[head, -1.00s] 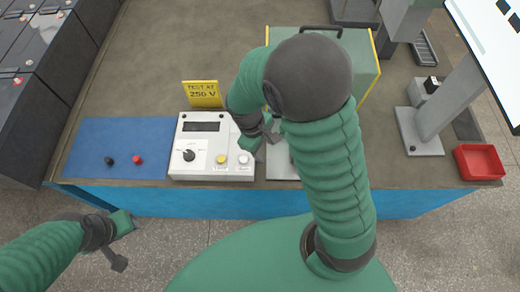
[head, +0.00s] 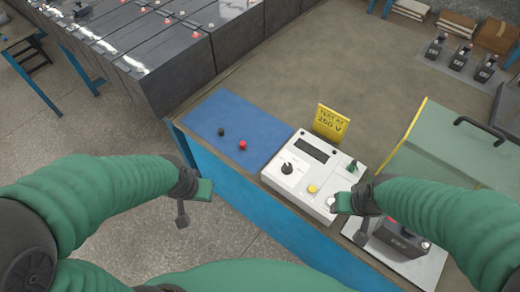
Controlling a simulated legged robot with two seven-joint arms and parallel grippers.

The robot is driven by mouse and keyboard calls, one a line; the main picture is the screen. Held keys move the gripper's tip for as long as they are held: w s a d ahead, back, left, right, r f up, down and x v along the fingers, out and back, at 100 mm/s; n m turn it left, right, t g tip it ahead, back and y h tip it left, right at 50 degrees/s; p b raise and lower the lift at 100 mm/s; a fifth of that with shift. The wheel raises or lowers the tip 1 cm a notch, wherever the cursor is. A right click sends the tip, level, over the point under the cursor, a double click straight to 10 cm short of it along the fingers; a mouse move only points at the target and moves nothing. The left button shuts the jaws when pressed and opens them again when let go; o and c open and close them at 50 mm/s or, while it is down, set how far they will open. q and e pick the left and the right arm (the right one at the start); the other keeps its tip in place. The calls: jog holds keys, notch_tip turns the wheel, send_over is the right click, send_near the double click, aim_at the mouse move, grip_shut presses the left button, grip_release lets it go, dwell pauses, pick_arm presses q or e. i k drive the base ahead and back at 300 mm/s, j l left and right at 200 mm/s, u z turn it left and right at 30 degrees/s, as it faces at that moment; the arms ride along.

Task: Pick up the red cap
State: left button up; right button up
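The red cap (head: 242,145) is small and round and sits on the blue mat (head: 215,108), beside a black cap (head: 221,131). My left gripper (head: 193,205) is open and empty, in front of the table's edge and to the lower left of the red cap. My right gripper (head: 350,220) is by the front right corner of the white tester (head: 305,170). Its two fingers look apart, with nothing seen between them. It is well to the right of the red cap.
A yellow sign (head: 331,122) stands behind the tester. A dark block (head: 400,243) lies under my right arm, beside a green-sided case (head: 450,145). Dark battery rows (head: 150,65) stand beyond the mat at the back left. The tabletop (head: 300,70) behind the mat is clear.

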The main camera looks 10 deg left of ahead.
aim_at(243, 146)
jog(key=z, duration=0.85)
jog(key=j+z, duration=0.45)
jog(key=j, duration=0.15)
jog(key=j+z, duration=0.45)
jog(key=j, duration=0.2)
jog(key=k+j+z, duration=0.2)
jog(key=j+z, duration=0.2)
jog(key=j, duration=0.15)
jog(key=k+j, duration=0.15)
jog(key=j, duration=0.2)
jog(key=k+j, duration=0.1)
jog(key=j, duration=0.25)
jog(key=k+j+z, duration=0.1)
jog(key=j, duration=0.2)
